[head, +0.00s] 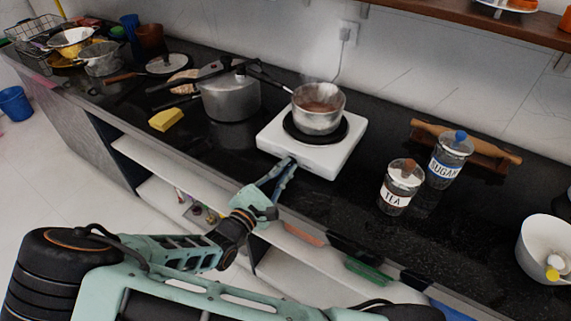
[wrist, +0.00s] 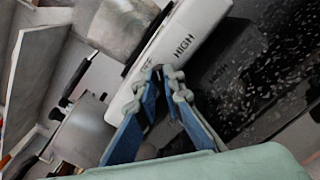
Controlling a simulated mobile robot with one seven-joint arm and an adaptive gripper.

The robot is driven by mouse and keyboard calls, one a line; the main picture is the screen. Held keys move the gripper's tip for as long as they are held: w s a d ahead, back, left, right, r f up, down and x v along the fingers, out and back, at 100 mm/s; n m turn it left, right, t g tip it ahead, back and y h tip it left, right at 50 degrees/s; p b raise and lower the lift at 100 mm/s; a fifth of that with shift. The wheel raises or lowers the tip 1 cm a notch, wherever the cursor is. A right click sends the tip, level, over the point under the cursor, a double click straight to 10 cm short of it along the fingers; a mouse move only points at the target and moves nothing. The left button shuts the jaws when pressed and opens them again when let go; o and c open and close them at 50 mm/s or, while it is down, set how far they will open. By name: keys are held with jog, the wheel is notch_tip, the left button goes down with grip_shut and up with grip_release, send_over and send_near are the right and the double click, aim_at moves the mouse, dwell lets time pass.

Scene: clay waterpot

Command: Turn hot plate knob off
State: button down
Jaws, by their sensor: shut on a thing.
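The white hot plate (head: 328,164) sits on the black counter with a steel saucepan (head: 318,122) of brown liquid on its dark burner. My gripper (head: 287,163) is at the hot plate's front face. In the wrist view the hot plate (wrist: 190,25) shows "HIGH" lettering and a partly covered label that seems to end in "FF". The fingertips (wrist: 168,76) are close together there, shut on the knob, which they hide. The knob's setting cannot be read.
A lidded pressure cooker (head: 230,100) stands left of the hot plate, and a yellow block (head: 165,120) lies further left. The TEA jar (head: 399,190) and SUGAR jar (head: 449,165) stand to the right. Open shelves lie below the counter edge.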

jog(key=n+p, duration=0.3)
jog(key=n, duration=0.1)
jog(key=shift+r, duration=0.15)
jog(key=shift+a+n+p, duration=0.1)
jog(key=shift+n+p, duration=0.55)
jog(key=shift+n, duration=1.05)
jog(key=c, duration=2.3)
grip_release()
jog(key=v, duration=1.2)
